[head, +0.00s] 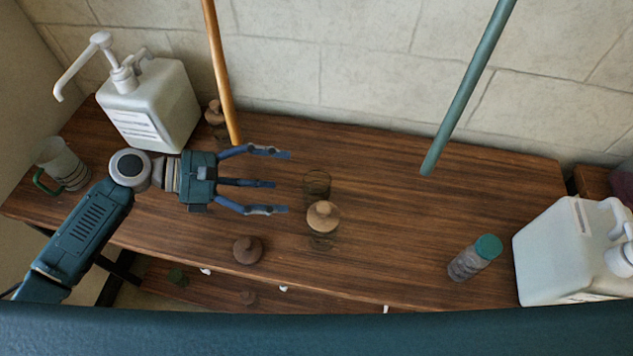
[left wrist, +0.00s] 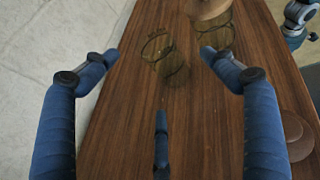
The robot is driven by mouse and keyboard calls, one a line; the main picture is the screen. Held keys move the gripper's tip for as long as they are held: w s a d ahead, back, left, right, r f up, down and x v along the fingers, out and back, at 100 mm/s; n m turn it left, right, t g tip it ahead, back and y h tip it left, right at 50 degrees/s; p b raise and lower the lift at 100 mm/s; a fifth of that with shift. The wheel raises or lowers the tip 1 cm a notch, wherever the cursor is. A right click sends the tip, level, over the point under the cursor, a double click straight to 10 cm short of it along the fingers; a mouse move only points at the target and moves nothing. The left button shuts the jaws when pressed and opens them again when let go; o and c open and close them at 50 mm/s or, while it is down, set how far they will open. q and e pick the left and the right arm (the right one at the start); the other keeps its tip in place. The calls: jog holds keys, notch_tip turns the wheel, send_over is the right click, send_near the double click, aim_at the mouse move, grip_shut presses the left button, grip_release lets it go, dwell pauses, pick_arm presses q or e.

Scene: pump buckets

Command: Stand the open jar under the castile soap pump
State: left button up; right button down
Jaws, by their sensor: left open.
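A clear glass jar without a lid (head: 317,185) stands on the wooden table; it also shows in the left wrist view (left wrist: 164,56). My left gripper (head: 284,182) is open and empty, its fingers spread toward this jar from the left. In the left wrist view the jar is beyond the gap between the two upper fingers (left wrist: 160,54), apparently not touched. A white pump bucket (head: 150,108) stands at the back left, its spout pointing left and down. A second white pump bucket (head: 560,255) is at the right edge. I cannot read either label.
A glass jar with a wooden lid (head: 323,217) stands close in front of the open jar. A round brown lid (head: 247,250) lies near the front edge. A teal-capped bottle (head: 468,263), a mug (head: 62,165) and two slanting poles (head: 222,75) (head: 465,90) also show. The table's right middle is clear.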

aim_at(309, 183)
pick_arm(q)
jog(key=shift+x, duration=1.25)
jog(key=shift+w+d, duration=0.1)
jog(key=shift+d, duration=0.2)
jog(key=x, duration=0.2)
jog(key=p+x, duration=0.1)
jog(key=x, duration=0.1)
jog(key=shift+w+f, duration=0.25)
jog(key=shift+w+d+f, duration=0.1)
jog(key=shift+d+f, duration=0.15)
jog(key=shift+d, duration=0.2)
jog(key=shift+a, duration=0.1)
jog(key=c, duration=1.7)
pick_arm(e)
jog(key=shift+s+r, duration=0.65)
jog(key=shift+s, duration=0.15)
